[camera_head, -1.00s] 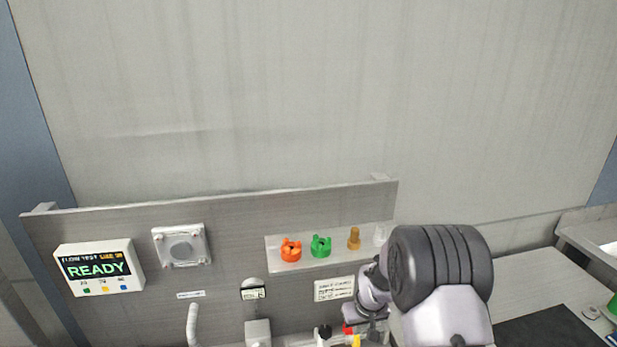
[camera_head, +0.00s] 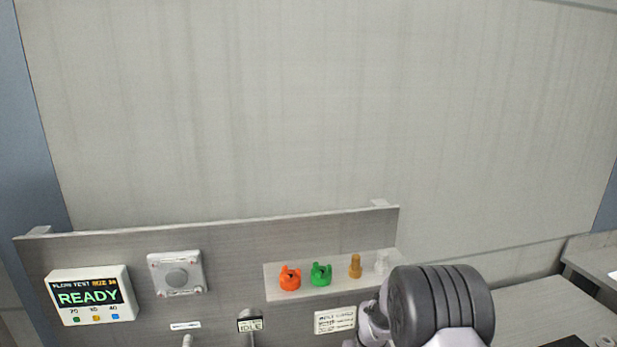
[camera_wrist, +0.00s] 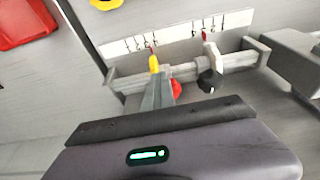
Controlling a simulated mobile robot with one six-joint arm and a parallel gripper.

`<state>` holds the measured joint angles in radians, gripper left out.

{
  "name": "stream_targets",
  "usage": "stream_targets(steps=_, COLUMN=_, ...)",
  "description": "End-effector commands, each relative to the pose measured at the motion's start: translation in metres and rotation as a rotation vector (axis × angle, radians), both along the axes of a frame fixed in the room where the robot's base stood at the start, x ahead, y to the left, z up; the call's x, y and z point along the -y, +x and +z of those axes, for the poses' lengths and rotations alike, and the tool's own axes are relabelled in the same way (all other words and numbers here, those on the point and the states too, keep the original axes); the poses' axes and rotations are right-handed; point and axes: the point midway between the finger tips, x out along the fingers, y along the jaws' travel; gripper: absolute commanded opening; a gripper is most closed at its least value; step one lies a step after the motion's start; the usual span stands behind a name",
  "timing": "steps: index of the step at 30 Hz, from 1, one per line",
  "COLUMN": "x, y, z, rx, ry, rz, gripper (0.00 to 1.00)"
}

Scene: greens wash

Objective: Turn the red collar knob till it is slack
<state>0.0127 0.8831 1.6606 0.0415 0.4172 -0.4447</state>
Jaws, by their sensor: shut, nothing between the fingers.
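The red collar knob (camera_wrist: 176,88) shows in the wrist view, partly hidden behind my gripper's fingers. It sits below a grey bar fitting (camera_wrist: 185,71), with a black knob (camera_wrist: 209,80) to its right. My gripper (camera_wrist: 156,80) is shut, its narrow grey fingers pointing up the picture just left of the red knob. I cannot tell whether they touch it. A yellow part (camera_wrist: 154,63) shows just beyond the fingertips. In the head view the red knob and fingertips are out of frame; only my arm shows at the lower right.
A red container (camera_wrist: 22,22) shows in the wrist view. A grey block (camera_wrist: 290,60) stands right of the knobs.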

Motion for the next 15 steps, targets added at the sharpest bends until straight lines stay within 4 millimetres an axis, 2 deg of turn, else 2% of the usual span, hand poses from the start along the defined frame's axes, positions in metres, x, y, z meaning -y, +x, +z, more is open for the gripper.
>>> stream_targets(steps=15, x=-0.0023, y=0.0066, z=0.0023, rx=0.014, ry=-0.001, rz=0.003, gripper=0.00)
